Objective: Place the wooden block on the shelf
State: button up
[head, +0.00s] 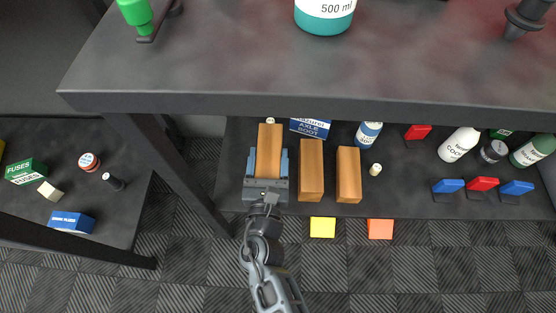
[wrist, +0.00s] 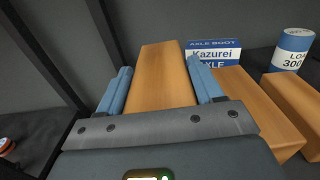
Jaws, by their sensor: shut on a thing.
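A wooden block (head: 269,150) is between the two blue fingers of my gripper (head: 267,163), which is shut on it. In the wrist view the same block (wrist: 160,75) lies lengthwise between the blue fingertips of my gripper (wrist: 161,85), pointing away. The block is over the left part of the dark lower shelf (head: 400,204), under the upper top. Whether it touches the shelf cannot be told. Two like wooden blocks stand to its right, a middle one (head: 311,170) and a right one (head: 348,175). They also show at the right of the wrist view (wrist: 250,110).
The upper top (head: 220,60) overhangs the shelf, with a dark leg (head: 180,155) left of my gripper. A blue and white axle boot box (head: 310,128) and a blue-white can (head: 368,134) stand behind the blocks. Bottles and coloured clips fill the right. Yellow (head: 322,227) and orange pieces lie in front.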

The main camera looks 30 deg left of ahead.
jog(key=shift+f+b, duration=2.75)
jog(key=shift+f, duration=0.5)
jog(key=shift+f+b, duration=0.6)
jog(key=o, duration=1.4)
jog(key=shift+o, duration=0.2)
jog(key=shift+s, duration=0.1)
